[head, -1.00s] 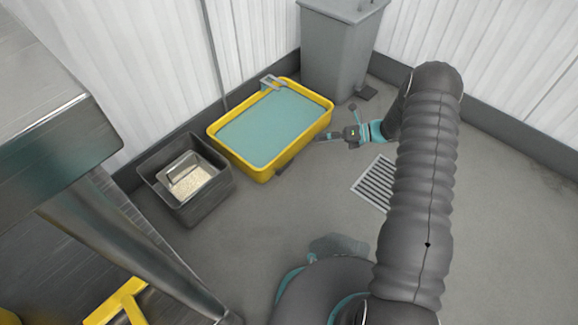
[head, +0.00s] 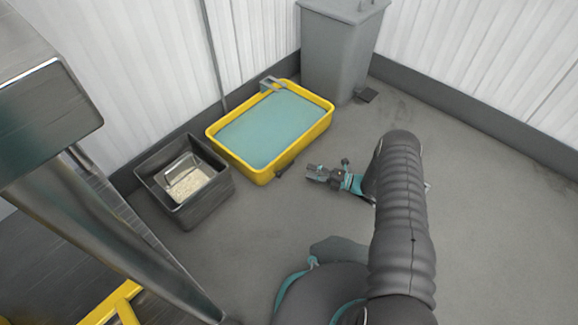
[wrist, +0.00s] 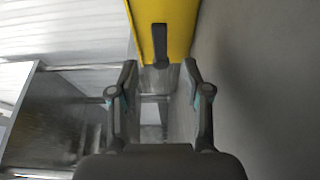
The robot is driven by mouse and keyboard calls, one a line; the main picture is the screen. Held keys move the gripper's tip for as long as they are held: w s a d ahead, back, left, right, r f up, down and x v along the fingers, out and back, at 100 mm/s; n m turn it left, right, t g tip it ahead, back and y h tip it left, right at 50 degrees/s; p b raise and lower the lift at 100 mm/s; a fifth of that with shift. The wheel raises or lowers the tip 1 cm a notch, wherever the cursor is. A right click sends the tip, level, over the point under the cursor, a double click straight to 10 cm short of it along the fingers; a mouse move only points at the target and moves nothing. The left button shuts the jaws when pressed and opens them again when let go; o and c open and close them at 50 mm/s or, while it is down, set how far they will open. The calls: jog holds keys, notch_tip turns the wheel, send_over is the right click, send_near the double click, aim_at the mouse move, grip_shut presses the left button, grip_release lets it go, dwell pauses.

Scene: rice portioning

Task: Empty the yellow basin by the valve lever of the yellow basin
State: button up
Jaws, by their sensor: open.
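The yellow basin (head: 322,133) stands on the floor against the back wall, filled with pale teal liquid. Its yellow side also shows at the top of the wrist view (wrist: 182,30). A dark valve lever (wrist: 160,45) sits on that side, in front of and between my finger tips in the wrist view. In the head view the lever (head: 280,174) is a small dark piece low at the basin's near corner. My gripper (head: 312,173) is open and empty, a little to the right of the lever and apart from it.
A dark grey bin (head: 205,209) holding a metal pan (head: 184,178) with rice stands left of the basin. A grey waste bin (head: 336,55) stands behind it. A metal table (head: 60,110) fills the left side. The floor on the right is clear.

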aim_at(290, 166)
jog(key=x, duration=0.9)
jog(key=shift+w+a, duration=0.15)
jog(key=shift+a, duration=0.15)
grip_shut()
